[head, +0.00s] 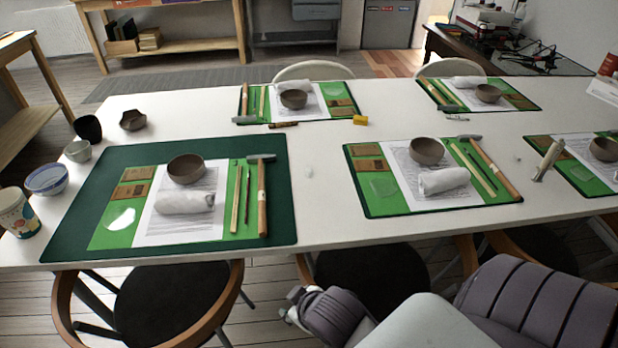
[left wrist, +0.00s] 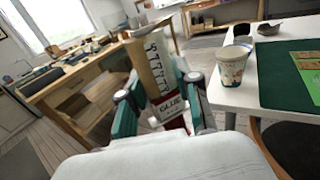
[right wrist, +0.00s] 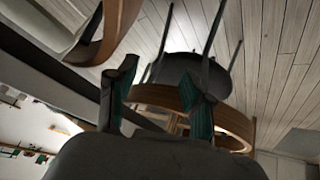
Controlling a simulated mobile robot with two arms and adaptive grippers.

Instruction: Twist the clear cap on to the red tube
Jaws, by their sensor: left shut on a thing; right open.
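The red tube (left wrist: 153,68) is in my left gripper (left wrist: 158,92) in the left wrist view. Its side facing me is tan with black lettering, with a red and white GLUE label near the bottom. The fingers are shut on its sides, and it is held in the air left of the table. My right gripper (right wrist: 157,85) is open and empty, below table height near a chair.
The white table (head: 322,222) holds green mats with brown bowls, white rolls and wooden tools. A paper cup (head: 17,213) stands at its left end. Another tan tube (head: 547,160) is at the right. Chairs (head: 180,300) line the near edge.

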